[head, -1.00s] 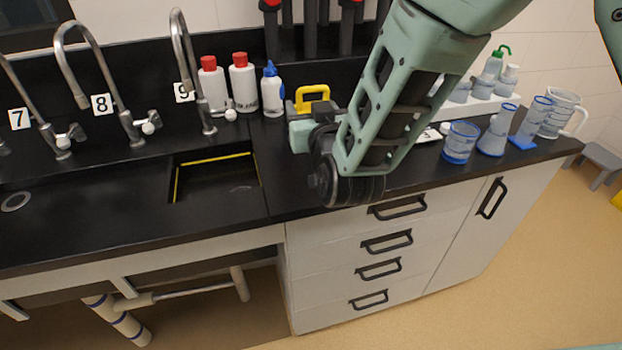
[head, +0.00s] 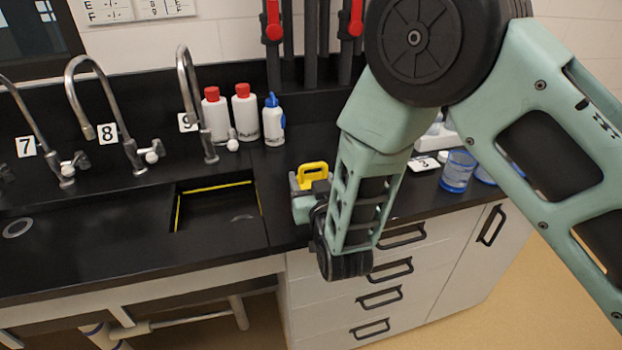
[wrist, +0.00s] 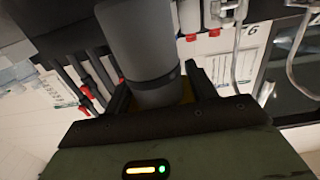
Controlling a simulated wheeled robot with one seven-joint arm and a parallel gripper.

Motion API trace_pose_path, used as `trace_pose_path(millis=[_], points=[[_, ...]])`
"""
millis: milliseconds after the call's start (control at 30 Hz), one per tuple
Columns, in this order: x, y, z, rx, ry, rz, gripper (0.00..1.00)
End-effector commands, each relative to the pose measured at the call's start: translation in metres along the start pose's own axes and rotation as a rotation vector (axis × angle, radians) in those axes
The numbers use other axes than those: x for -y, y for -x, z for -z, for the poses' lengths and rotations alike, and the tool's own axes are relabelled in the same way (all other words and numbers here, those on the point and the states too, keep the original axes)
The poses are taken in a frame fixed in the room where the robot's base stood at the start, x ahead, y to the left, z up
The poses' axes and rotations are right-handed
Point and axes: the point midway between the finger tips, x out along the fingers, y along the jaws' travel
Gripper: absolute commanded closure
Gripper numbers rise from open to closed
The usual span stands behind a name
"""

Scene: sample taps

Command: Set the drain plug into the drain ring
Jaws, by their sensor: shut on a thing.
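My gripper (wrist: 158,92) is shut on a dark grey cylinder, which I take for the drain plug (wrist: 140,45). In the wrist view, which is upside down, the plug hangs below the fingers. In the head view my gripper (head: 312,184) is right of the sink basin, with a yellow loop (head: 312,169) at its end; the cylinder is hidden by my arm. A faint pale arc in the basin (head: 243,218) may be part of the drain ring. A clear grey ring (head: 17,227) also shows at the far left. The plug is apart from both.
The sink basin (head: 213,186) has yellow strips on its edge. Tap 9 (head: 197,110) stands behind it, tap 8 (head: 105,120) further left. Two red-capped bottles (head: 245,112) and a blue-capped bottle (head: 274,122) stand behind my gripper. A beaker (head: 457,172) is at right.

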Motion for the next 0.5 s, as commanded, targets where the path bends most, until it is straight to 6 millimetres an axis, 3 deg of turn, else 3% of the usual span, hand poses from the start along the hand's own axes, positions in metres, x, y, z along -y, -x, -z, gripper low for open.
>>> trace_pose_path(millis=[467, 500], points=[[-0.0001, -0.0003, -0.0082, -0.003, -0.001, 0.0, 0.79], [-0.0002, -0.0002, -0.0073, -0.001, -0.001, 0.0, 0.35]])
